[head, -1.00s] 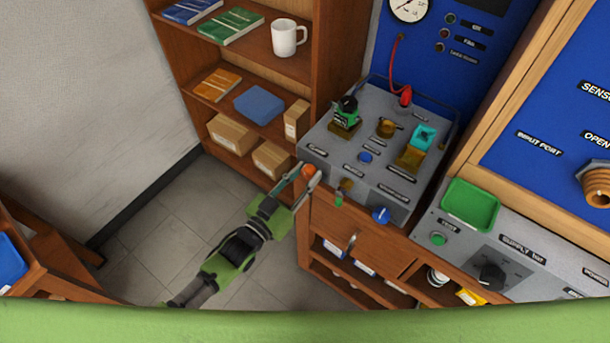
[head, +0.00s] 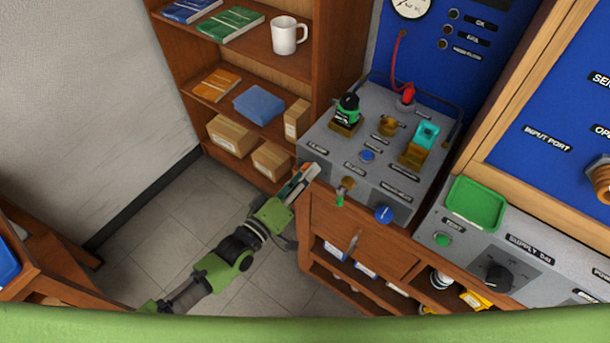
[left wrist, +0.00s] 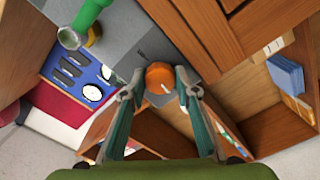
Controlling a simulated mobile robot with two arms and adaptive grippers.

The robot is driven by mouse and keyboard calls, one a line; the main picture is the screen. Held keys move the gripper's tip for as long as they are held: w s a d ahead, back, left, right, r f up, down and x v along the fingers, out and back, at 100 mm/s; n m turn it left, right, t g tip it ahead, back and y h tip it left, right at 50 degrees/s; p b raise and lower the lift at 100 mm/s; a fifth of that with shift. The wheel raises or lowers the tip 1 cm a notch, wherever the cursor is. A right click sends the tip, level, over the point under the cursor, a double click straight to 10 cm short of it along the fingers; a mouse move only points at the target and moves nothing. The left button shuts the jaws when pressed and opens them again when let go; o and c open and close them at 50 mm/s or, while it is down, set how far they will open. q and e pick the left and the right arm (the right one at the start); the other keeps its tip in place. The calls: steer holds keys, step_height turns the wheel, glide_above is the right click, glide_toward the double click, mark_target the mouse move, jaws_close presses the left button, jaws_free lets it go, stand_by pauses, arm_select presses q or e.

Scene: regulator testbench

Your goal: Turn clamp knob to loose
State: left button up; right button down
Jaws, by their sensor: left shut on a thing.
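The orange clamp knob (left wrist: 160,78) shows in the left wrist view, round, with a pale pointer line on its face. It sits on the front left of the grey testbench box (head: 330,165). My left gripper (left wrist: 160,92) is shut on the knob, one finger on each side of it. In the head view my left gripper (head: 305,175) reaches the box's front left corner, and its fingers mostly hide the knob. My right gripper is not in view.
A green-handled valve (head: 341,195) and a blue knob (head: 383,214) are on the box's front, right of my gripper. A wooden shelf (head: 255,130) with boxes and books stands behind left. The floor (head: 180,220) on the left is clear.

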arm_select(q)
steer(key=shift+f+n, duration=0.1)
steer(key=shift+n, duration=0.4)
steer(key=o, duration=0.8)
steer(key=shift+o, duration=0.2)
steer(key=v, duration=1.2)
